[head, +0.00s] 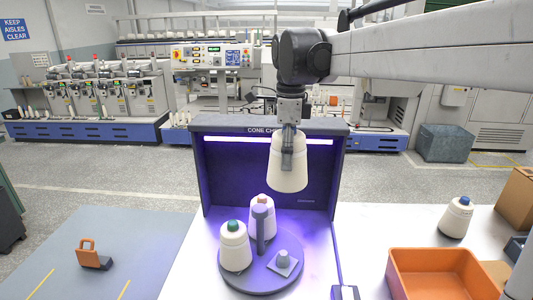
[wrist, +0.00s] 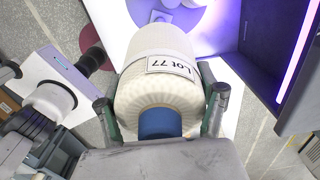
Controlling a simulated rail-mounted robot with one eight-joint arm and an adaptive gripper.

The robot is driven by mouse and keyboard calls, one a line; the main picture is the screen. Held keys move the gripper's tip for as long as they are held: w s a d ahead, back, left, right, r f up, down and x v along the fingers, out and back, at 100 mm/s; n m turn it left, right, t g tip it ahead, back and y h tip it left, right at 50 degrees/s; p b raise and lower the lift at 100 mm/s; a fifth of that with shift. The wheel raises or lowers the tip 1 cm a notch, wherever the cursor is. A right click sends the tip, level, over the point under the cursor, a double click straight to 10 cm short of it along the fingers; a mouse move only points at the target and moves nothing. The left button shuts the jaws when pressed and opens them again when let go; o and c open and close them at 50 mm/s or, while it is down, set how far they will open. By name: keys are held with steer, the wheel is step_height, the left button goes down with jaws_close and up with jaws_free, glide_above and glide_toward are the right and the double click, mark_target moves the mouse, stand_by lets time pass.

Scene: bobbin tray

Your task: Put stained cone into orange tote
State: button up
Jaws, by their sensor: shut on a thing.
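My gripper (head: 288,160) is shut on a cream yarn cone (head: 287,175), held upright in the air in front of the booth, above the turntable (head: 262,285). In the wrist view the held cone (wrist: 160,90) sits between the two fingers and shows a "Lot 77" label and a blue core end. No stain shows on its visible sides. A green-tipped cone (head: 235,250) and a pink-tipped cone (head: 262,220) stand on the turntable, beside an empty square holder (head: 283,264). The orange tote (head: 440,262) is at the lower right; its visible inside looks empty.
The dark booth (head: 224,180) with a lit violet strip stands behind the turntable. A purple-grey post (head: 261,230) rises from the turntable. A blue-tipped cone (head: 455,220) stands behind the tote, near a cardboard box (head: 519,200). White table between turntable and tote is mostly clear.

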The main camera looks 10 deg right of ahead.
steer(key=shift+r+p, duration=5)
steer(key=shift+r, duration=3.6)
